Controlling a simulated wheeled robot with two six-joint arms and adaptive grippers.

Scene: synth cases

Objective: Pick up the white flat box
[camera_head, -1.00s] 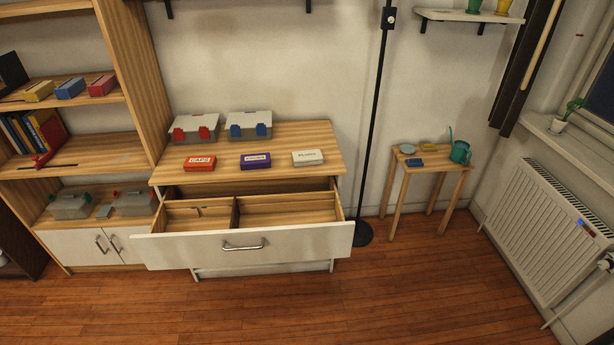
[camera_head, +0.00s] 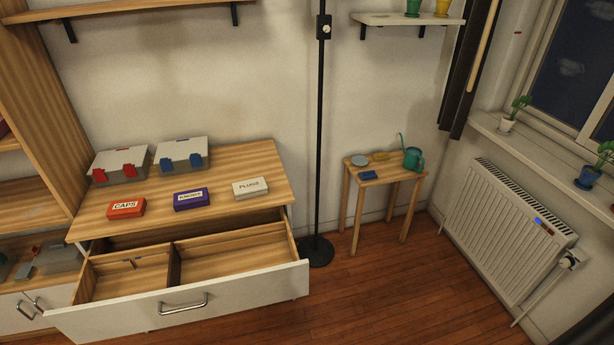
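The white flat box (camera_head: 250,187) has dark lettering that reads PLUGS. It lies on the right part of the wooden dresser top (camera_head: 232,160), near its front edge. A purple flat box (camera_head: 191,199) and a red flat box (camera_head: 126,208) marked CAPS lie in a row to its left. Neither of my grippers shows in the head view.
The dresser's drawer (camera_head: 245,295) is pulled open below the boxes and juts forward. Two grey cases (camera_head: 181,154) stand at the back of the top. A lamp pole (camera_head: 320,130) and a small table (camera_head: 392,178) stand to the right. Floor at front right is clear.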

